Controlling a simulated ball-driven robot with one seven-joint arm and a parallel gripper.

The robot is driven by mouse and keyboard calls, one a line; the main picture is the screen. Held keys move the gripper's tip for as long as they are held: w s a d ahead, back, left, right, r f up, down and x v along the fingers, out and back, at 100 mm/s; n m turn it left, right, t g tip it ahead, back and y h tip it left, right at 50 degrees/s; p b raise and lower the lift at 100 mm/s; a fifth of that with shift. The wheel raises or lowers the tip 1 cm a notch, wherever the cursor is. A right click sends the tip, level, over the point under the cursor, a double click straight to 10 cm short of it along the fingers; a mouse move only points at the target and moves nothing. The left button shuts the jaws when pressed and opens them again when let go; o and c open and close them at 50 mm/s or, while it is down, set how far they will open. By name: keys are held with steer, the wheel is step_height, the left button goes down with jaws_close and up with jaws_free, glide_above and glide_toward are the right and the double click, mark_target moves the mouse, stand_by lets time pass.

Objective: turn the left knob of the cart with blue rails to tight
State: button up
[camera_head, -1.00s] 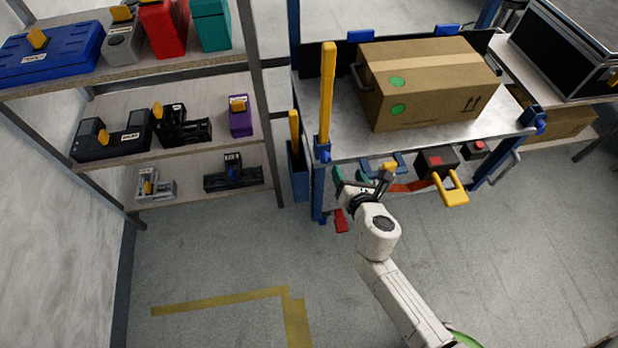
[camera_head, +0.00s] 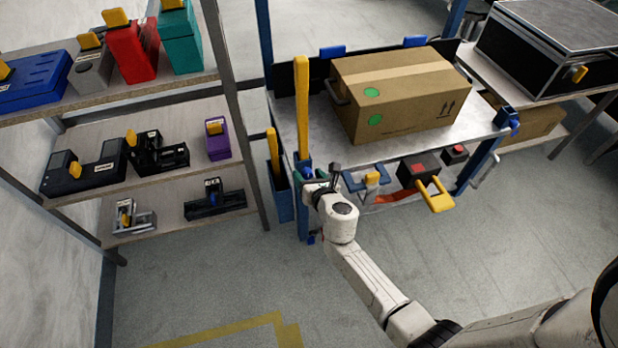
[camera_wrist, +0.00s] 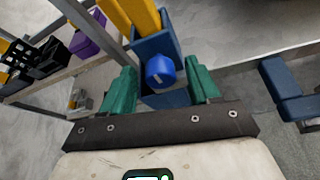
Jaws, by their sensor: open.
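The cart (camera_head: 485,122) has blue posts and a grey top carrying a cardboard box. In the wrist view its left knob (camera_wrist: 160,72) is a round blue cap on a blue post. My gripper (camera_wrist: 160,66) is open, with one green finger on each side of the knob and a visible gap to both. I cannot tell how far the knob stands beyond the fingertips. In the head view my gripper (camera_head: 312,184) is at the cart's front left post and mostly hides the knob. The right knob (camera_head: 515,127) is blue, at the front right corner.
A yellow upright bar (camera_head: 301,100) rises beside the left knob. A shelf (camera_head: 185,148) with tools and cases stands to the left. A box with a yellow handle (camera_head: 418,172) hangs under the cart's front edge. The floor in front is clear.

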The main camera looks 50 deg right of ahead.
steer(key=c, duration=1)
steer(key=shift+c, duration=0.2)
